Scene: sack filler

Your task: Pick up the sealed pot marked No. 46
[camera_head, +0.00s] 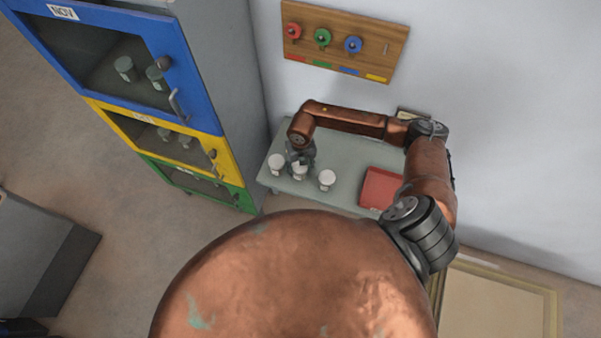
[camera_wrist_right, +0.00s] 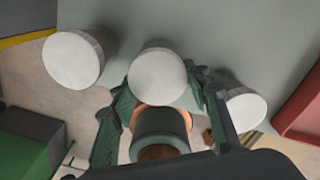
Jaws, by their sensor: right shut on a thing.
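Three pots with white round tops stand in a row on the grey-green table: a left pot (camera_head: 277,160), a middle pot (camera_head: 299,174) and a right pot (camera_head: 327,178). No number can be read on any of them. My right gripper (camera_head: 300,162) is at the middle pot. In the right wrist view the left pot (camera_wrist_right: 75,60), the middle pot (camera_wrist_right: 157,75) and the right pot (camera_wrist_right: 245,108) show again. The green fingers of my right gripper (camera_wrist_right: 163,100) lie on both sides of the middle pot and are shut on it. My left gripper is not in view.
A red box (camera_head: 380,188) lies on the table (camera_head: 345,200) right of the pots. A cabinet with blue (camera_head: 110,60), yellow and green doors holding more pots stands at the left. A wooden board (camera_head: 345,42) with coloured tags hangs on the wall behind.

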